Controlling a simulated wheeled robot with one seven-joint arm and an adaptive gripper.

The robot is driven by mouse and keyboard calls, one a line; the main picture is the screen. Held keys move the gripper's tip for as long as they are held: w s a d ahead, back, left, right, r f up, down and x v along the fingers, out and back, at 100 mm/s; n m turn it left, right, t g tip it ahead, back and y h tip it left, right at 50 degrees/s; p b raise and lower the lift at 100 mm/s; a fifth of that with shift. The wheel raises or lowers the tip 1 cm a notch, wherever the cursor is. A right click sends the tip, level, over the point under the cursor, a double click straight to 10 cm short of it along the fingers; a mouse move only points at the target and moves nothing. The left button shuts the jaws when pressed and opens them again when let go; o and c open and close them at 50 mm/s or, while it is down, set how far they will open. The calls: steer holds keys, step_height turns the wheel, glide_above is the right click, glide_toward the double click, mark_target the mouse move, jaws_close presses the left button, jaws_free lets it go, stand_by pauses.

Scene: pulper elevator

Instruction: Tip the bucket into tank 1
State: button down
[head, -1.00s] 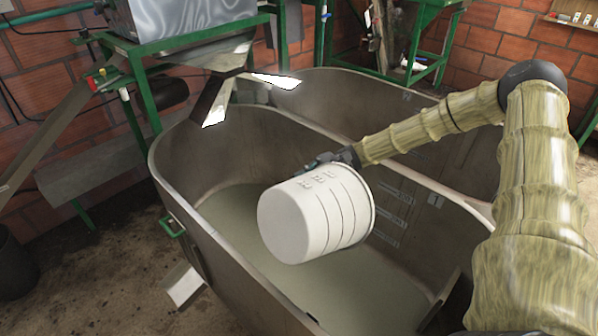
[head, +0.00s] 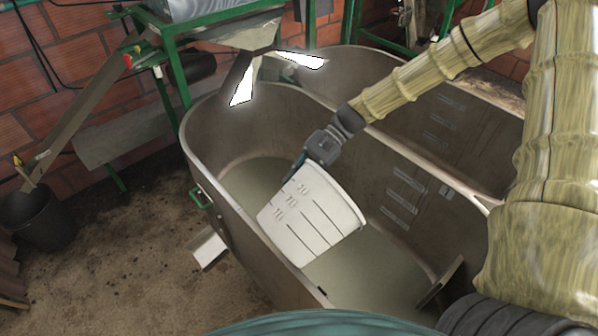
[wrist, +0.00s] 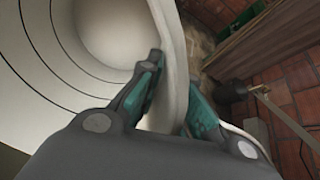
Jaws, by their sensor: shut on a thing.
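My gripper (head: 297,172) is shut on the wall of the white bucket (head: 312,217). In the wrist view the gripper's green-padded fingers (wrist: 172,95) pinch the pale wall, and the ringed bucket surface (wrist: 75,60) fills the left. The bucket lies tilted on its side over the nearer metal tank (head: 255,270). Its base points lower left and its rim upper right. Its mouth faces away, so its inside is hidden in the head view. Pale greyish content (head: 365,270) shows low in this tank. I cannot read which tank is number 1.
A second metal tank (head: 400,75) stands behind, sharing a divider. A metal chute (head: 245,75) on a green frame (head: 180,75) hangs over the far left end. A dark bucket (head: 38,220) stands on the floor at left. Open floor (head: 130,240) lies left of the tanks.

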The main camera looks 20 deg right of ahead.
steer(key=shift+s+a+r+t+h+p, duration=0.2)
steer(key=shift+a+r+h+p, duration=0.25)
steer(key=shift+a+h, duration=0.3)
steer(key=shift+s+a+r+t+h+p, duration=0.1)
steer(key=shift+a+r+t+h+p, duration=0.15)
steer(key=shift+a+h+p, duration=0.45)
steer(key=shift+s+a+f+t+h+p, duration=0.15)
steer(key=shift+f+t+h+p, duration=0.1)
steer(key=shift+h+p, duration=0.55)
steer(key=shift+a+f+t+h+p, duration=0.2)
steer(key=shift+h+p, duration=0.35)
steer(key=shift+h, duration=0.4)
steer(key=shift+s+a+f+t+h+p, duration=0.15)
steer(key=shift+f+t+h+p, duration=0.1)
steer(key=shift+h+p, duration=0.55)
steer(key=shift+w+d+f+t+h, duration=0.1)
steer(key=shift+d+f+t+h, duration=0.1)
steer(key=shift+f+h, duration=0.65)
steer(key=shift+w+d+f+t+h, duration=0.15)
steer(key=shift+d+f+h, duration=0.1)
steer(key=shift+f+h, duration=0.6)
steer(key=shift+w+d+f+t+h, duration=0.1)
steer(key=shift+d+f+t+h, duration=0.1)
steer(key=shift+f+h, duration=0.65)
steer(key=shift+b, duration=0.3)
